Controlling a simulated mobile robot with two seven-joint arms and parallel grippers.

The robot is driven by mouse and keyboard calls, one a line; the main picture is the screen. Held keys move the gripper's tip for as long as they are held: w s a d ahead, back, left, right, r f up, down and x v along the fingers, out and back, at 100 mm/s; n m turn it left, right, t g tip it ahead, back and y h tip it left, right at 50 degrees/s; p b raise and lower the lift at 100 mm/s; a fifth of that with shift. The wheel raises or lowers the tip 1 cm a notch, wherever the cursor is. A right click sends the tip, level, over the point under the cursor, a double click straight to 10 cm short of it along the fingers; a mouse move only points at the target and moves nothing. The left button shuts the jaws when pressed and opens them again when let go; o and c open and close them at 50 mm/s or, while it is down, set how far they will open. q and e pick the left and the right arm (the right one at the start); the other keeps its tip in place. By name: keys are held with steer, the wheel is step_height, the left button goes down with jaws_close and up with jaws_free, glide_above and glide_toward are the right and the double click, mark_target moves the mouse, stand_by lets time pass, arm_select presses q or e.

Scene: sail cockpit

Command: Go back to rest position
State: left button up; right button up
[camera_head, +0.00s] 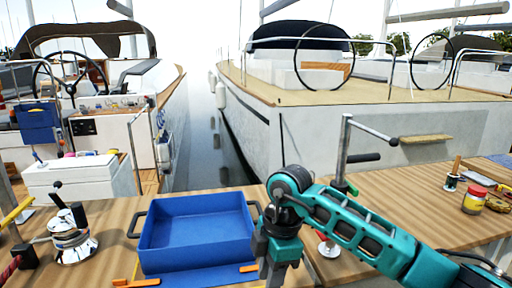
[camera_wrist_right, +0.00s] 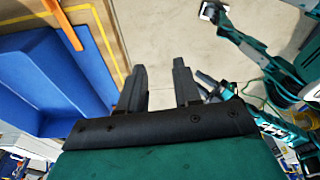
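My right arm comes in from the right in the head view, bends over the bench and points its gripper down beside the blue tray's right side. In the right wrist view the right gripper (camera_wrist_right: 160,82) has its two dark fingers apart, with nothing between them. My left arm does not show in the head view. Teal arm parts with small dark finger-like ends (camera_wrist_right: 210,86) show at the right of the right wrist view; they may be my left gripper, but its opening is unclear.
The empty blue tray (camera_head: 197,232) sits on the wooden bench (camera_head: 340,262). A metal winch (camera_head: 72,242) stands left, a T-handled post (camera_head: 343,160) behind my right arm, and a yellow jar (camera_head: 473,201) right. Sailboats lie beyond. Bare floor (camera_wrist_right: 175,30) shows below.

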steer(key=s+a+r+n+g+y, duration=0.1)
steer(key=s+a+n+g+y, duration=0.25)
steer(key=s+a+y, duration=0.75)
steer(key=w+d+r+m+t+y, duration=0.25)
steer(key=w+m+t+y, duration=0.25)
steer(key=m+t+y, duration=0.35)
steer(key=w+d+f+m+t+h, duration=0.3)
steer(key=d+f+m+t+h, duration=0.5)
steer(key=d+m+t+h, duration=0.35)
steer(key=s+d+f+m+g+h, duration=0.1)
steer(key=s+d+f+g+h, duration=0.1)
steer(key=s+d+f, duration=0.4)
steer(key=s+d+f+m+g+h, duration=0.1)
steer(key=s+d+f+g+h, duration=0.2)
steer(key=f, duration=0.8)
steer(key=s+d+h, duration=0.2)
steer(key=s+d, duration=0.1)
steer(key=s, duration=0.1)
steer(key=shift+f, duration=0.15)
steer(key=shift+m, duration=0.25)
